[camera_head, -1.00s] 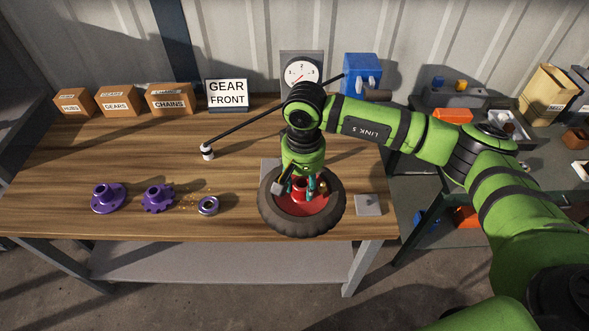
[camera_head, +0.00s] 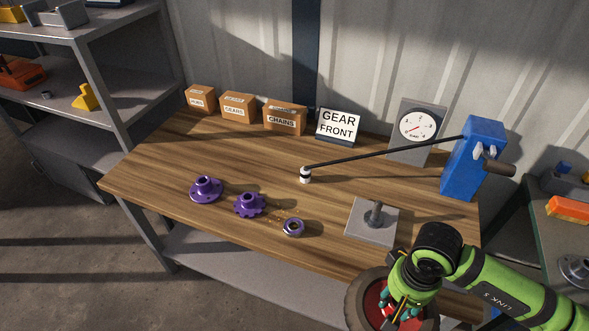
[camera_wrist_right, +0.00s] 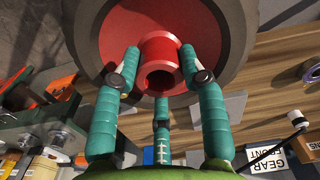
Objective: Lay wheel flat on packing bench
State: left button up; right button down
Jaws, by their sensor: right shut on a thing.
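The wheel has a dark tyre (camera_head: 357,300) and a red disc with a red hub. In the head view it is at the bottom, in front of the bench's front edge, partly hidden by my right arm. My right gripper (camera_head: 398,308) is shut on its hub. In the right wrist view the teal fingers close around the red hub (camera_wrist_right: 160,60), and the tyre (camera_wrist_right: 85,30) fills the top. The wooden bench (camera_head: 240,165) has clear wood at left and middle. My left gripper is not in view.
A grey plate with an upright post (camera_head: 372,225) stands at the bench's right. Purple gear parts (camera_head: 205,189) and a ring (camera_head: 293,227) lie near the front edge. A long rod runs from the blue box (camera_head: 474,155) over the bench. Cartons (camera_head: 238,106) and a sign (camera_head: 338,126) line the back.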

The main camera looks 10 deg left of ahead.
aim_at(182, 148)
jog(key=i+j, duration=0.1)
jog(key=j, duration=0.6)
jog(key=i+j, duration=0.1)
jog(key=j, duration=0.55)
jog(key=i+j, duration=0.1)
jog(key=j, duration=0.6)
jog(key=i+j, duration=0.1)
jog(key=j, duration=0.55)
jog(key=i+j, duration=0.5)
jog(key=j, duration=0.25)
jog(key=i+j, duration=0.45)
